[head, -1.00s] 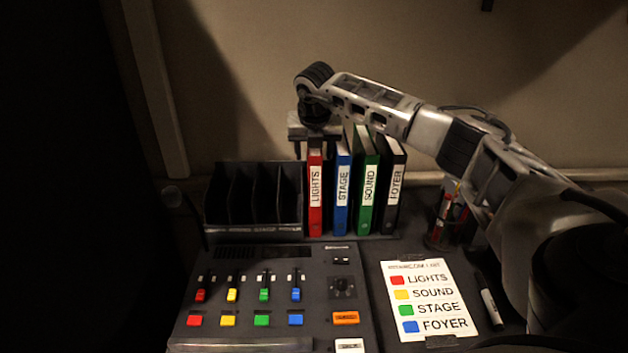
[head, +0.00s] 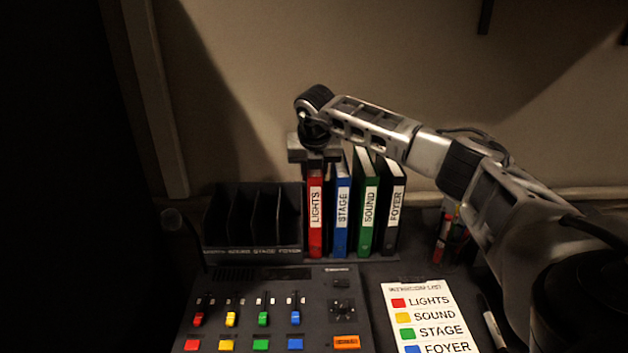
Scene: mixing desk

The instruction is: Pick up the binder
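The red LIGHTS binder (head: 315,240) stands upright at the left end of a row of binders, its lower part resting in the row. My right gripper (head: 315,166) points down at its top edge, with the gripper body just above it. The fingers are dark and partly hidden, so I cannot tell whether they are closed on the binder. The blue STAGE (head: 341,240), green SOUND (head: 365,238) and black FOYER (head: 391,238) binders stand close on its right. My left gripper is out of view.
An empty black divided rack (head: 252,252) stands directly left of the binders. The mixing desk (head: 270,294) is in front. A label list (head: 428,312), a marker (head: 494,328) and a pen holder (head: 449,240) are at the right. The wall is behind.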

